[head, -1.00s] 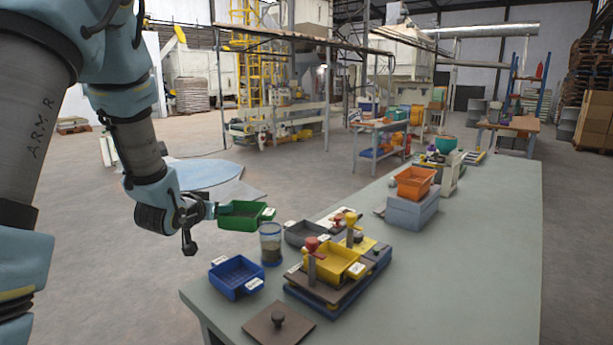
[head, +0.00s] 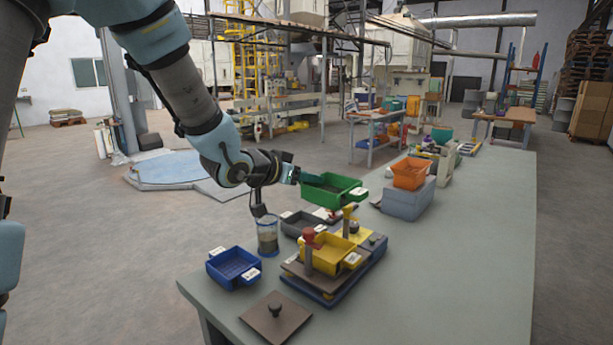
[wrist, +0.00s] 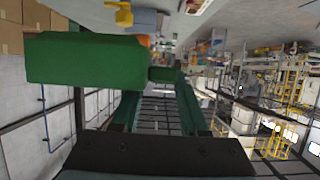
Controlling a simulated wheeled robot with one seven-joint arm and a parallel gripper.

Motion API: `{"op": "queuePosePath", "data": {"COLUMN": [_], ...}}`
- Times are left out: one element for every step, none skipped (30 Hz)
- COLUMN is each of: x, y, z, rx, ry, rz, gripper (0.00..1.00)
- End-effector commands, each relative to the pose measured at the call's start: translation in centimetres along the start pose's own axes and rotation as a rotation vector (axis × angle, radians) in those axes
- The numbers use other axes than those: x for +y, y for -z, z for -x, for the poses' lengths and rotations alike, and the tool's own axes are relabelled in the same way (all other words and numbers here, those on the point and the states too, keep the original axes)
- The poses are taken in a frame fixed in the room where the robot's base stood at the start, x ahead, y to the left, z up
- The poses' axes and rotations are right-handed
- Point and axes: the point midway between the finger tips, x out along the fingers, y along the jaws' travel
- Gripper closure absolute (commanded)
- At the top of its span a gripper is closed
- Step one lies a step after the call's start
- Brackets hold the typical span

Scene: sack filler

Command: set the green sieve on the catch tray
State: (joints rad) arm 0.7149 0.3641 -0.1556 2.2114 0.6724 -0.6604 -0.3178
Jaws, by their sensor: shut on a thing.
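The green sieve (head: 334,190) is a rectangular green box with a pale label on its front. My gripper (head: 304,178) is shut on its left side and holds it in the air, roughly level, above the back of the bench. In the wrist view the sieve (wrist: 85,60) shows as a large green block beyond the fingers (wrist: 157,95). A low dark grey tray (head: 299,224), which looks like the catch tray, sits on the bench below and slightly left of the sieve. The tray looks empty, and there is a clear gap between the two.
A yellow bin (head: 327,251) stands in a fixture with red and yellow knobs, in front of the grey tray. A clear jar (head: 267,238) and a blue bin (head: 233,267) are to the left. An orange bin (head: 409,174) rests on a grey-blue block at right. The bench's right side is clear.

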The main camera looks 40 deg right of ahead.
Motion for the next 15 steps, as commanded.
{"op": "queuePosePath", "data": {"x": [0.0,0.0,0.0,0.0,0.0,0.0,0.0,0.0,0.0,0.0,0.0,0.0,0.0,0.0,0.0], "y": [-0.8,-1.0,-1.4,-1.7,-1.9,-2.3,-2.6,-2.9,-3.2,-3.5,-3.7,-4.1,-4.4,-4.6,-5.0], "z": [-0.3,-0.4,-0.6,-0.7,-0.8,-1.0,-1.1,-1.2,-1.3,-1.4,-1.6,-1.7,-1.8,-1.9,-2.0], "rx": [0.0,0.0,0.0,0.0,0.0,0.0,0.0,0.0,-0.001,-0.001,-0.001,-0.001,-0.001,-0.001,-0.001], "ry": [0.0,0.0,0.0,0.0,0.0,0.0,0.0,0.0,0.0,0.0,0.001,0.001,0.001,0.001,0.001], "rz": [0.0,0.0,0.0,0.0,0.001,0.001,0.001,0.001,0.001,0.001,0.001,0.001,0.001,0.001,0.001], "gripper": [1.0,1.0,1.0,1.0,1.0,1.0,1.0,1.0,1.0,1.0,1.0,1.0,1.0,1.0,1.0]}}
